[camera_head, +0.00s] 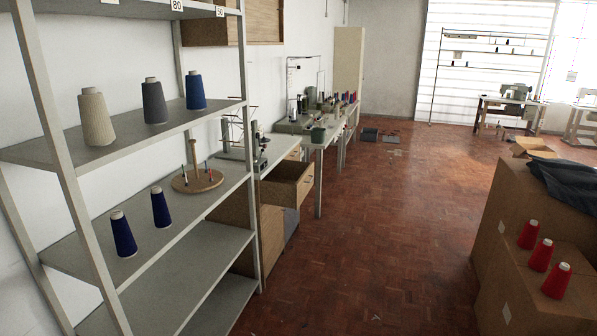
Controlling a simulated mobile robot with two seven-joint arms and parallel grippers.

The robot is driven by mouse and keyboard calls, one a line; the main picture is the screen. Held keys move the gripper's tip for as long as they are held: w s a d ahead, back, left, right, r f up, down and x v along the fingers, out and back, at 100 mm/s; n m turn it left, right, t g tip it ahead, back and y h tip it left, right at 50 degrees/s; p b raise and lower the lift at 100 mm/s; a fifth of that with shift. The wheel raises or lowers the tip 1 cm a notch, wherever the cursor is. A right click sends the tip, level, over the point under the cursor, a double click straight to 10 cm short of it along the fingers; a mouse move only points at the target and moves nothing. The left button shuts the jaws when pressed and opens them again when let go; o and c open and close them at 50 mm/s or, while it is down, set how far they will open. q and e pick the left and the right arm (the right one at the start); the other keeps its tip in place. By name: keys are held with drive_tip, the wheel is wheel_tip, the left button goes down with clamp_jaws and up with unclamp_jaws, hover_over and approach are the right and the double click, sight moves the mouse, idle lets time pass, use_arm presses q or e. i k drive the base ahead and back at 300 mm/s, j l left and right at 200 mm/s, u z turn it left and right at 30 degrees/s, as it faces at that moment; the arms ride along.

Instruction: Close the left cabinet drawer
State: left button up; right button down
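A wooden drawer (304,186) stands pulled out from under the white worktop, past the right side of the metal shelf. Its open top and its front panel show, and it juts toward the aisle. The wooden cabinet (271,232) below it is partly hidden by the shelf posts. Neither of my grippers is in view.
A grey metal shelf (190,262) with thread cones fills the left foreground. Cardboard boxes (520,200) with red cones (541,255) and dark cloth (572,182) stand at right. The parquet floor (390,230) between them is mostly clear. Sewing tables (512,101) stand at the back.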

sight(287, 185)
drive_tip(key=i+l+z, duration=0.1)
drive_tip(key=i+z, duration=0.2)
drive_tip(key=i, duration=0.45)
drive_tip(key=i+z, duration=0.35)
drive_tip(key=i, duration=0.4)
drive_tip(key=i+u, duration=0.35)
drive_tip(key=i+l+u, duration=0.15)
drive_tip(key=i+u, duration=0.15)
drive_tip(key=i, duration=0.2)
drive_tip(key=i+l+u, duration=0.2)
drive_tip(key=i+u, duration=0.5)
drive_tip(key=i, duration=0.15)
drive_tip(key=i+u, duration=0.3)
drive_tip(key=i, duration=0.25)
